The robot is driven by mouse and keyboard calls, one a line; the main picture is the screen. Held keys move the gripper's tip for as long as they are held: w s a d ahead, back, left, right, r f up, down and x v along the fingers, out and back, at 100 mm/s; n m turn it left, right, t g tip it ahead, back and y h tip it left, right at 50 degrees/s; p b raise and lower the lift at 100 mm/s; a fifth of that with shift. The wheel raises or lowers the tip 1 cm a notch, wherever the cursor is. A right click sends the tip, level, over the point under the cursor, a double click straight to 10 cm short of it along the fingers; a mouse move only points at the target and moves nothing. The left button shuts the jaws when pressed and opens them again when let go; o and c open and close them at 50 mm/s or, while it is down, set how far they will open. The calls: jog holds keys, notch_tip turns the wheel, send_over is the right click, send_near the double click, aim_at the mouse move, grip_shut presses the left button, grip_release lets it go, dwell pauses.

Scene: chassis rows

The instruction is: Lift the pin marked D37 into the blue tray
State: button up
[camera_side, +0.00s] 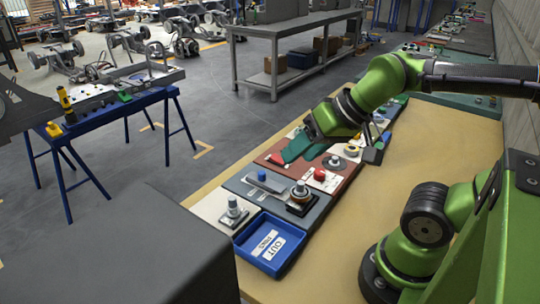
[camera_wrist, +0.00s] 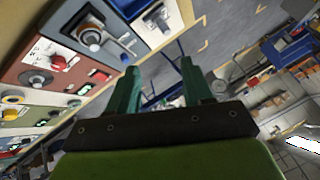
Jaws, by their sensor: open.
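The blue tray (camera_side: 247,254) lies at the near end of the panel row, with white labels inside and no pin visible in it. No D37 mark is legible, so I cannot tell which pin bears it. A silver pin (camera_side: 233,206) stands upright on a pale plate left of the tray. My gripper (camera_side: 297,148) is open and empty, tilted above the row farther back. Its two green fingers (camera_wrist: 162,84) are spread apart in the wrist view.
A flat metal lever (camera_side: 266,183) lies on the grey panel. Bare tan tabletop (camera_side: 390,170) lies right of the row.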

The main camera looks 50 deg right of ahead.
jog(key=m+g+h, duration=0.2)
jog(key=m+g, duration=0.5)
jog(key=m, duration=1.4)
send_over(301, 182)
jog(key=f, duration=0.7)
jog(key=shift+w+a+f, duration=0.1)
jog(key=shift+a+f, duration=0.15)
jog(key=shift+f, duration=0.15)
jog(key=m, duration=0.2)
jog(key=shift+d+m, duration=0.15)
jog(key=shift+m, duration=0.15)
jog(key=shift+d+r+m, duration=0.1)
jog(key=shift+r+m, duration=0.1)
jog(key=shift+m, duration=1.8)
jog(key=shift+f, duration=4.45)
